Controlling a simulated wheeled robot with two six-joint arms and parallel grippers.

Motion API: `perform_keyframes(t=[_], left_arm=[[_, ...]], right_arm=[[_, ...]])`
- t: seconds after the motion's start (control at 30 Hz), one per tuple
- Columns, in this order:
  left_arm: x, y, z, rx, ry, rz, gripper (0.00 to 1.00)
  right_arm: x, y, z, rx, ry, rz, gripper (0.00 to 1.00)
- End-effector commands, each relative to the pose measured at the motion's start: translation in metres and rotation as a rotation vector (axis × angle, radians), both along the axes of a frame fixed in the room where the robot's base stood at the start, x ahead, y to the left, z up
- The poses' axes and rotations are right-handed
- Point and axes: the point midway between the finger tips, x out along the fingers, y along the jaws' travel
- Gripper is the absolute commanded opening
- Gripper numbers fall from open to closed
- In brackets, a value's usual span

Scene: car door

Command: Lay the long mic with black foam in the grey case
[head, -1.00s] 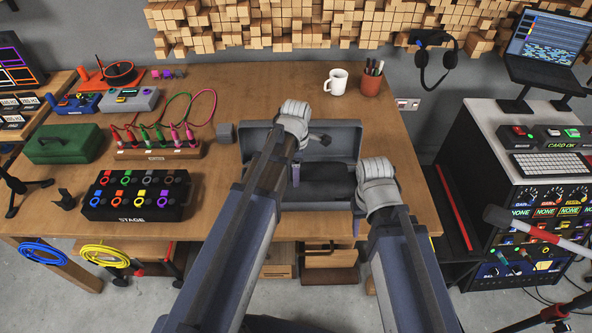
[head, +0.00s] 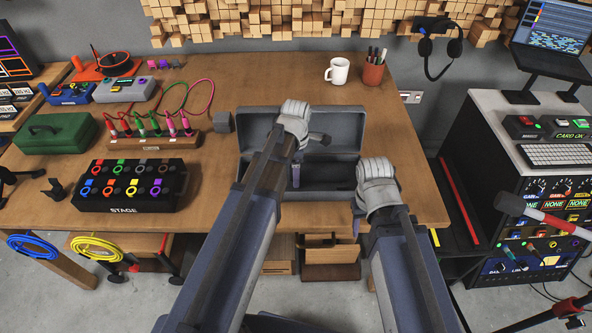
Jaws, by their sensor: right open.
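The grey case (head: 345,122) stands open near the front edge of the wooden table, lid raised at the back. Its dark interior is partly hidden by my arms. My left gripper (head: 307,155) is over the case's left part; the arm hides much of its jaws, and a small dark piece shows beside it. My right gripper (head: 362,212) is open at the case's front right corner, its fingers mostly hidden. A long white and red rod with a dark, foam-like end (head: 510,204) shows at the far right, away from both grippers; I cannot tell for sure that it is the mic.
A white mug (head: 338,71) and a pen cup (head: 374,72) stand behind the case. Left are a small grey block (head: 222,122), a cable rack (head: 155,142), a black STAGE box (head: 130,186) and a green case (head: 55,133). An equipment rack (head: 540,185) stands right.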

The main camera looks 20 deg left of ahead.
Motion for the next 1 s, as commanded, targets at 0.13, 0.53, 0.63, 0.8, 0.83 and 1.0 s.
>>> perform_keyframes(t=[0.13,0.53,0.63,0.8,0.83,1.0], left_arm=[[0.000,0.000,0.000,0.000,0.000,0.000,0.98],[0.000,0.000,0.004,0.000,0.000,0.000,1.00],[0.000,0.000,0.011,0.000,0.000,0.000,1.00],[0.000,0.000,0.029,0.000,0.000,0.000,1.00],[0.000,0.000,0.033,0.000,0.000,0.000,1.00],[0.000,0.000,0.057,0.000,0.000,0.000,1.00]], right_arm=[[0.000,0.000,0.000,0.000,0.000,0.000,0.50],[0.000,0.000,0.004,0.000,0.000,0.000,0.50],[0.000,0.000,0.011,0.000,0.000,0.000,0.50],[0.000,0.000,0.029,0.000,0.000,0.000,0.50],[0.000,0.000,0.033,0.000,0.000,0.000,0.50],[0.000,0.000,0.057,0.000,0.000,0.000,0.50]])
